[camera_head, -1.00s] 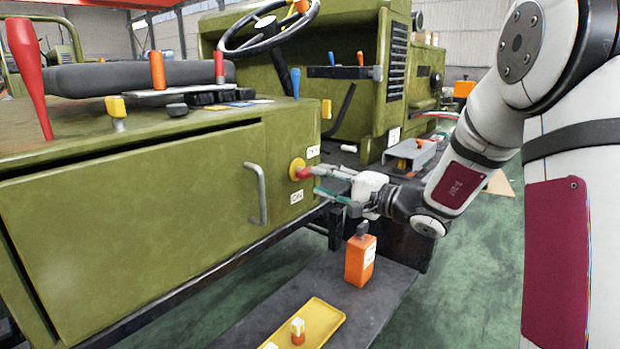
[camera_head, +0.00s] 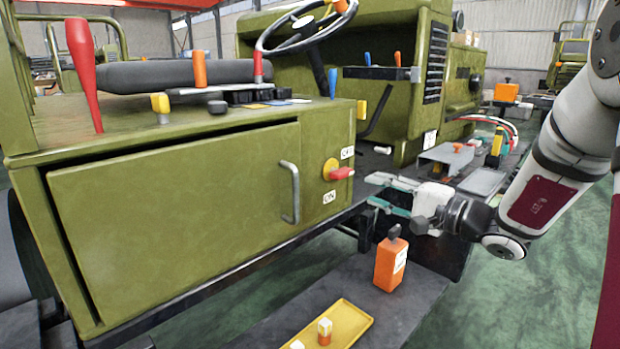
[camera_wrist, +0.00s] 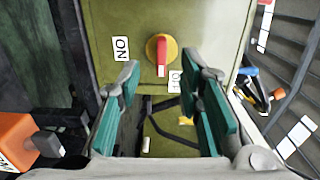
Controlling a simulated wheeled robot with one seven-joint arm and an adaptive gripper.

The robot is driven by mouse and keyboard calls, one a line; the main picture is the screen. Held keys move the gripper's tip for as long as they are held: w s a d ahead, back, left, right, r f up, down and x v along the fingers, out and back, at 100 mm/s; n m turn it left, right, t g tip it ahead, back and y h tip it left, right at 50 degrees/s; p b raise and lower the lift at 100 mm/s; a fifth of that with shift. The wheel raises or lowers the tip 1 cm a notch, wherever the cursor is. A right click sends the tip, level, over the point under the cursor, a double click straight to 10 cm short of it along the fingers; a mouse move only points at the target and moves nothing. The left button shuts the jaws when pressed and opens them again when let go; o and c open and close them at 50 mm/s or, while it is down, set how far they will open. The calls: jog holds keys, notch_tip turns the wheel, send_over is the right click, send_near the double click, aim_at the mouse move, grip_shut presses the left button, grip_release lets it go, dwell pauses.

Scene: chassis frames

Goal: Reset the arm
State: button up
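My gripper (camera_head: 374,190) is open and empty, its two fingers spread with green pads. It is just right of the red switch handle (camera_head: 341,173) on its yellow round base (camera_head: 329,167), with a gap between them. In the wrist view, the red handle (camera_wrist: 162,58) shows beyond the fingertips, against the green panel. An OFF label (camera_head: 347,153) is at the switch's upper right and an ON label (camera_head: 329,197) below it. My arm reaches in from the right.
The green vehicle cabinet (camera_head: 170,215) fills the left, with a grey door handle (camera_head: 291,190). Below my gripper, an orange bottle (camera_head: 390,266) and a yellow tray (camera_head: 352,324) stand on a dark step. A grey bracket (camera_head: 446,155) is behind the gripper. Green floor lies open at right.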

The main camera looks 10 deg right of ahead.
jog(key=s+a+r+n+g+y, duration=0.1)
jog(key=s+a+n+g, duration=0.4)
jog(key=s+a, duration=0.5)
jog(key=s+a+r+n+g, duration=0.1)
jog(key=s+a+n+g, duration=0.2)
jog(key=s+a+g, duration=0.65)
jog(key=s+d+f+n+h, duration=0.1)
jog(key=s+d+f+h, duration=0.15)
jog(key=s, duration=0.75)
jog(key=s+d+f+n+h, duration=0.1)
jog(key=s+d+f+h, duration=0.3)
jog(key=s+d+h, duration=0.7)
notch_tip(320, 180, up, 30)
jog(key=s+d+t+y+p, duration=0.1)
jog(key=t+p, duration=0.3)
jog(key=p, duration=2.4)
jog(key=shift+s+y, duration=0.25)
jog(key=shift+y, duration=0.1)
jog(key=shift+f+t, duration=0.1)
jog(key=shift+t, duration=0.15)
